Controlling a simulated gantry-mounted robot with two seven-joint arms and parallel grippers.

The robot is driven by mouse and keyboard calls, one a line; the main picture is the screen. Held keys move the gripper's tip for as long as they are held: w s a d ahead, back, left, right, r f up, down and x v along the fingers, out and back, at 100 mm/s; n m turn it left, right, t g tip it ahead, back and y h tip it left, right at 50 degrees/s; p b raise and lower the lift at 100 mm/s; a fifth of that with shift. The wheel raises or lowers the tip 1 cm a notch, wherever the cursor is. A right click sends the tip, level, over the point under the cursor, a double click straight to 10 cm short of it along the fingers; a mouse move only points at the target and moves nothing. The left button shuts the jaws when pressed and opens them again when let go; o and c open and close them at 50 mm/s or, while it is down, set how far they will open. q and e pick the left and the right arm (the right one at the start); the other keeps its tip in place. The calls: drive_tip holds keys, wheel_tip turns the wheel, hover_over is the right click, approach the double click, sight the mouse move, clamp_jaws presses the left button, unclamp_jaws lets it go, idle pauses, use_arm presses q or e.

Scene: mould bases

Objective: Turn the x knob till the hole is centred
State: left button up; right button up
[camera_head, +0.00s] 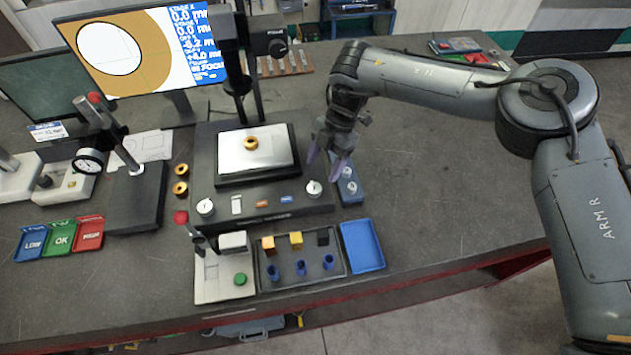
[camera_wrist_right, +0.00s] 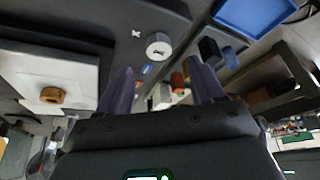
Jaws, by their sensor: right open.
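The x knob (camera_head: 314,188) is a small white round knob at the right front of the dark microscope base (camera_head: 262,210). In the right wrist view the knob (camera_wrist_right: 158,45) has a white X mark beside it. My right gripper (camera_head: 325,160) is open, its purple fingers pointing down just above and behind the knob, apart from it. A brass ring (camera_head: 251,143) lies on the bright stage plate (camera_head: 272,158). The monitor (camera_head: 145,55) shows the ring enlarged, its black-outlined white hole left of the picture's middle. My left gripper is out of view.
A second white knob (camera_head: 205,207) is at the base's left front. A blue-grey block (camera_head: 348,190) stands close right of the gripper. A blue tray (camera_head: 362,246) and a dark tray of small parts (camera_head: 300,285) lie in front.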

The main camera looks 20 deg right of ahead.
sight(315, 187)
drive_tip(key=shift+x, duration=3.45)
drive_tip(key=shift+w, duration=0.1)
drive_tip(key=shift+c, duration=0.4)
drive_tip(key=c, duration=1)
